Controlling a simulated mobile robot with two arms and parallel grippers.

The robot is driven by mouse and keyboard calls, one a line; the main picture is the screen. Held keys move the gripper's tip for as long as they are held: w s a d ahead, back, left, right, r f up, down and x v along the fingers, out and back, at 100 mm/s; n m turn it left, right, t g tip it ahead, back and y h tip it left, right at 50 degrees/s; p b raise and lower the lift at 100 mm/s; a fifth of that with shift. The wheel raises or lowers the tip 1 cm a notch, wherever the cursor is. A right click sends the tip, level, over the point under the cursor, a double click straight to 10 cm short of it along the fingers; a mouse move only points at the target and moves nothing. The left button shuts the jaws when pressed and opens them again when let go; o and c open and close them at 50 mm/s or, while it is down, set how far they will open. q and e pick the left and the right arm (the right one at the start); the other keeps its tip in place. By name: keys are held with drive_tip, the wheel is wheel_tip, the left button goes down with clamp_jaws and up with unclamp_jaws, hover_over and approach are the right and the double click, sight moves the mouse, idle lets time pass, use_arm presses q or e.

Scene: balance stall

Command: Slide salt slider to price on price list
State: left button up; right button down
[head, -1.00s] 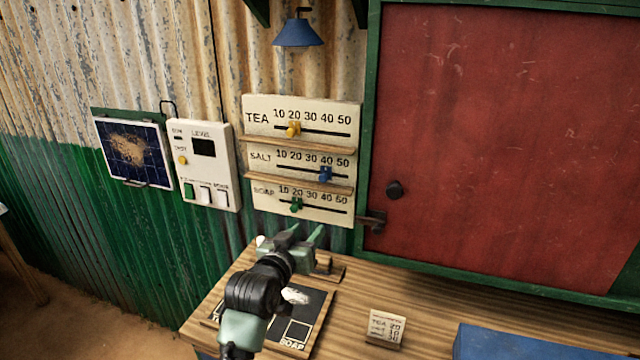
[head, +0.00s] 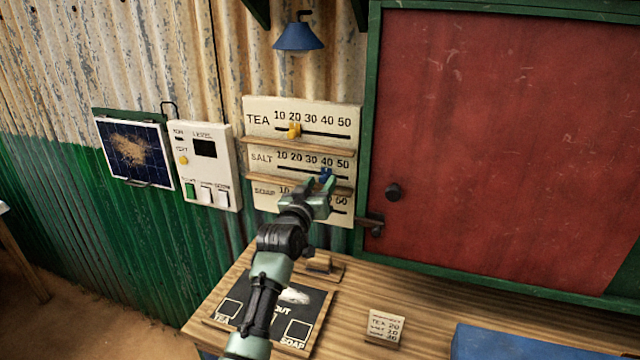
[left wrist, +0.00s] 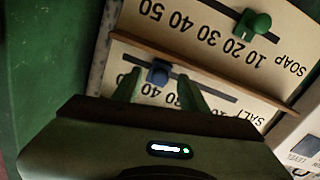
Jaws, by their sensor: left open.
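The price board (head: 257,132) on the wall has rows for tea, salt and soap, each marked 10 to 50. The blue salt slider (head: 325,174) stands near 40 on its slot. My left gripper (head: 320,182) is open in front of the salt row. In the left wrist view, which is upside down, the salt slider (left wrist: 160,72) appears between the two open fingertips (left wrist: 159,82); contact cannot be told. The small price list card (head: 386,327) stands on the counter; its top line reads TEA 20, the lower lines are too small to read surely. My right gripper is out of view.
The yellow tea slider (head: 294,131) is near 20. The green soap slider (left wrist: 258,22) shows in the left wrist view. Narrow wooden ledges (head: 270,144) separate the rows. A red shutter (head: 500,140) is to the right, a switch box (head: 206,165) to the left.

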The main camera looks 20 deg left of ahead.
use_arm(q)
clamp_jaws()
drive_tip(key=shift+f, duration=0.15)
idle(1.3)
